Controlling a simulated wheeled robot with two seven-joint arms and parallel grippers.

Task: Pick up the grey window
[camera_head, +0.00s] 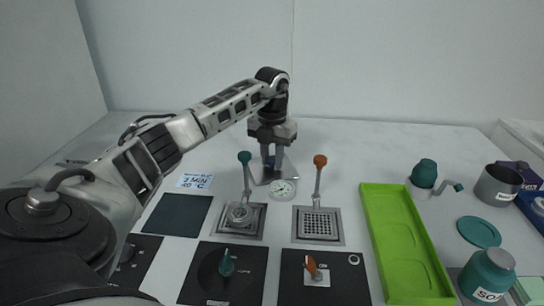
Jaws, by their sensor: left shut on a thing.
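The grey window (288,172) appears to be the flat grey pane at the back middle of the table, below my left gripper. My left gripper (271,160) points down over it and is shut on a small dark part at the pane, which the fingers partly hide. I cannot tell whether the pane is lifted or still touches the table. My right gripper is not in view.
A round gauge (283,188) sits close in front of the pane. A green-knobbed lever (245,159) and an orange-knobbed lever (320,161) stand on either side. A green tray (393,235), teal jar (487,274) and grey pot (497,185) are at right.

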